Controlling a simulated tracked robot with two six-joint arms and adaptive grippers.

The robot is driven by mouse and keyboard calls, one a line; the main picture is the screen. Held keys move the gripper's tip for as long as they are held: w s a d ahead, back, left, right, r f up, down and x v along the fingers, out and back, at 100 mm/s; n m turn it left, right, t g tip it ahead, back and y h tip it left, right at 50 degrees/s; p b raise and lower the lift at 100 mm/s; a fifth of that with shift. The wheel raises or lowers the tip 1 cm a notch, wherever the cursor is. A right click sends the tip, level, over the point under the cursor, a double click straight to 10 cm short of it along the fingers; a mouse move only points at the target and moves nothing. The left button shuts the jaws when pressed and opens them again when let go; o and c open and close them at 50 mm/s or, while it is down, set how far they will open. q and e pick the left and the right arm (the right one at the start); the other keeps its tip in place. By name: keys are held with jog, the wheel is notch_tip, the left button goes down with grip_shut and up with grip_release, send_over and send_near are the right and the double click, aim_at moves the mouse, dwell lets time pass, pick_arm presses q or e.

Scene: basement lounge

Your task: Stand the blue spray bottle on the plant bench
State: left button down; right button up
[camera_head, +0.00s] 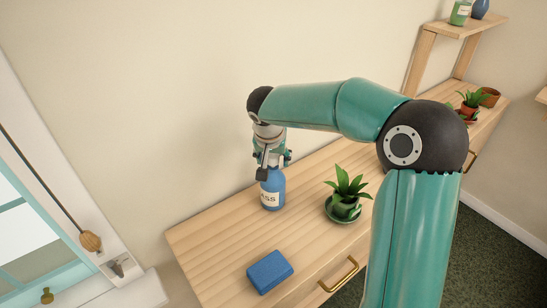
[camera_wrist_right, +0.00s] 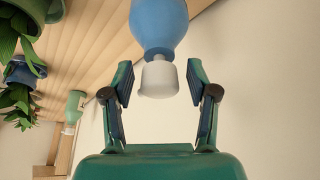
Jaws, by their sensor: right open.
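The blue spray bottle (camera_head: 271,191) stands upright on the wooden bench top (camera_head: 225,230), near the wall, with part of a white label showing. My right gripper (camera_head: 268,168) is right above it, pointing down, and hides its top in the head view. In the right wrist view the blue bottle (camera_wrist_right: 158,22) has a white cap (camera_wrist_right: 158,78) that lies between the two spread fingers of my right gripper (camera_wrist_right: 160,72). Gaps show on both sides of the cap, so the fingers look apart from it. My left gripper is not in view.
A potted plant (camera_head: 345,203) on a green saucer stands right of the bottle. A blue block (camera_head: 269,271) lies near the front edge, above a brass drawer handle (camera_head: 339,274). More plants (camera_head: 470,101) and a shelf (camera_head: 466,27) are at the back right.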

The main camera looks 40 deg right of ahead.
jog(key=shift+r, duration=0.1)
jog(key=v, duration=1.2)
